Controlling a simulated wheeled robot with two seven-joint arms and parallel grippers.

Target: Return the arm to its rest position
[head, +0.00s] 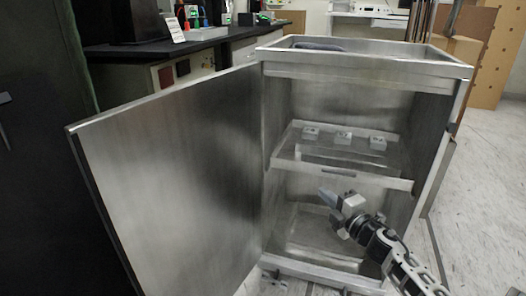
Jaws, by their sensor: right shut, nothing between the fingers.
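My right gripper (327,196) shows in the head view with its arm coming in from the lower right. It is shut and empty, in front of the open metal cabinet (366,65), just below the front edge of its middle shelf (340,174). I cannot tell how deep it reaches into the opening. My left gripper is out of view.
The cabinet door (170,165) stands wide open to the left. A dark workbench (190,42) stands behind. Cardboard boxes (490,60) stand at the back right. Tiled floor (490,190) is clear at the right.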

